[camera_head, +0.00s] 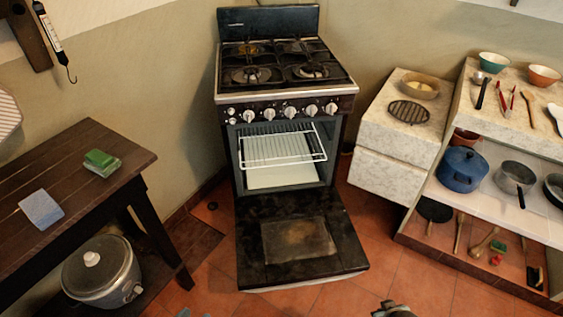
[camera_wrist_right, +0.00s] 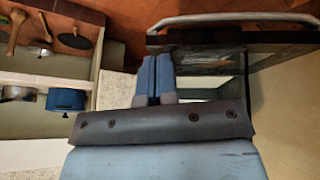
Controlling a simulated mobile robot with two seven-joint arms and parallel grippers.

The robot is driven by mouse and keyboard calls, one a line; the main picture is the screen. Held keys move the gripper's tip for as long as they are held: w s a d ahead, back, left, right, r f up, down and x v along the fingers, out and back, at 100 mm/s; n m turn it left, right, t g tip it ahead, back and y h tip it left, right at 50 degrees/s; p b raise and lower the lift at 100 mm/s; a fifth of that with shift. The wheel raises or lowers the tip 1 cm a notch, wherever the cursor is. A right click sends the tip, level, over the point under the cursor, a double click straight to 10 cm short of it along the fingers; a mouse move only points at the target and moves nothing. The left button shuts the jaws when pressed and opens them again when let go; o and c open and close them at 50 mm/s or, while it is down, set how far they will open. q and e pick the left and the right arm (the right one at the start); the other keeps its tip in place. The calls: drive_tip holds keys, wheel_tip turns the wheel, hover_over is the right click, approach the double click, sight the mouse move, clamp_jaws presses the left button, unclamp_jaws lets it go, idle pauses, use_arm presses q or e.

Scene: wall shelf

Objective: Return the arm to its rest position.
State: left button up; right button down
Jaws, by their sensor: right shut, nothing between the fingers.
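My right gripper (camera_wrist_right: 154,98) shows in the right wrist view, its two blue fingers together with nothing between them. The oven door's dark edge and pale handle (camera_wrist_right: 235,18) lie beyond the fingertips; I cannot tell the exact gap. In the head view the oven door (camera_head: 300,270) hangs open and flat in front of the stove (camera_head: 287,95). A dark part of what looks like my right arm shows at the bottom edge, right of the door. A small bluish sliver at the bottom edge, left of the door, may be my left gripper; its fingers are not clear.
A white wire rack (camera_head: 283,148) sits in the oven. A dark table (camera_head: 105,182) stands left, with a sponge (camera_head: 102,162), a blue cloth (camera_head: 41,208) and a rice cooker (camera_head: 100,270) below. A blue pot (camera_head: 461,170) is on the right shelf unit. Tiled floor beside the door is clear.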

drive_tip(key=d, duration=0.4)
drive_tip(key=s+a+r+n+t+y, duration=0.2)
drive_tip(key=s+r+n, duration=0.1)
drive_tip(key=r, duration=0.6)
drive_tip(key=s+a+r+n+t+y, duration=0.1)
drive_tip(key=s+a+r+n+t, duration=0.15)
drive_tip(key=r, duration=0.55)
drive_tip(key=a+r+m+y, duration=0.1)
drive_tip(key=a+m, duration=0.1)
drive_tip(key=a, duration=0.4)
drive_tip(key=a+r+m, duration=0.2)
drive_tip(key=a+m, duration=0.1)
drive_tip(key=a, duration=0.4)
use_arm(q)
wheel_tip(320, 180, up, 15)
drive_tip(key=a+p, duration=0.1)
drive_tip(key=p, duration=1.9)
drive_tip(key=shift+s+a+y, duration=0.25)
drive_tip(key=shift+s+y, duration=0.05)
drive_tip(key=shift+s, duration=0.05)
use_arm(e)
wheel_tip(320, 180, up, 15)
drive_tip(key=d+t, duration=0.1)
drive_tip(key=d, duration=0.1)
drive_tip(key=shift+n, duration=0.35)
